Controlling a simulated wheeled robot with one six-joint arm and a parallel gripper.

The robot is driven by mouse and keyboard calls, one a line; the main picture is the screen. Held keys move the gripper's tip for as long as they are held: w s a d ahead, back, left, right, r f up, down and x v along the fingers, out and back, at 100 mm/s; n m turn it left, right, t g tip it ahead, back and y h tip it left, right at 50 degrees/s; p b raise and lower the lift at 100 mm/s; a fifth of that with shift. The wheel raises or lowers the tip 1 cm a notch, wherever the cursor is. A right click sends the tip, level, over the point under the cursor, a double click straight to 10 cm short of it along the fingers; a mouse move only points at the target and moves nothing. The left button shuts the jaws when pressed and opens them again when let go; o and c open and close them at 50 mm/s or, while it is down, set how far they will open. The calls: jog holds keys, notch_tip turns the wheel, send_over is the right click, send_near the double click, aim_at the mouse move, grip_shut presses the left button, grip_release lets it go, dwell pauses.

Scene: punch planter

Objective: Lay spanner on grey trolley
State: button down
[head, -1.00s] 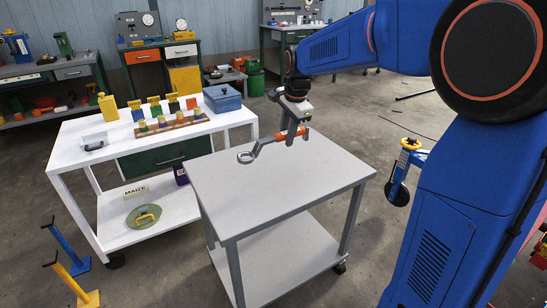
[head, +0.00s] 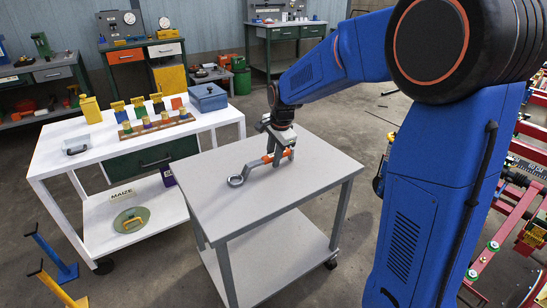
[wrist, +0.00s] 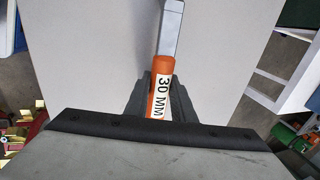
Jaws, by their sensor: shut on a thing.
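The spanner (head: 238,180) has a grey ring end and an orange grip. My gripper (head: 277,160) is shut on its orange part, over the grey trolley (head: 300,194). The ring end points left and toward the front of the trolley top. In the wrist view the spanner's orange grip (wrist: 161,75) carries a "30 MM" label and sits between the fingers of my gripper (wrist: 158,98). The pale trolley top (wrist: 100,50) fills the background there. The spanner is very low over the top; I cannot tell whether it touches.
Blue and yellow stands (head: 52,252) are at the lower left. Red frames (head: 505,215) are at the right. The trolley top is otherwise clear.

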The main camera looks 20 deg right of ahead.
jog(key=c, duration=1.5)
grip_release()
jog(key=a+v, duration=0.1)
jog(key=v, duration=1)
jog(key=s+d+r+n, duration=0.2)
jog(key=s+d+n, duration=0.1)
jog(key=s, duration=0.6)
jog(key=s+d+f+n, duration=0.1)
jog(key=s+f+n, duration=0.1)
jog(key=s, duration=0.6)
jog(key=s+d+f+n+t, duration=0.1)
jog(key=s+d+f+n, duration=0.1)
jog(key=s+n, duration=0.3)
jog(key=s+d+f+n+t, duration=0.1)
jog(key=s+f+n, duration=0.2)
jog(key=s, duration=0.9)
jog(key=shift+s+d+f+n+h, duration=0.2)
jog(key=shift+n+h, duration=0.2)
jog(key=shift+n, duration=0.3)
jog(key=shift+r, duration=0.1)
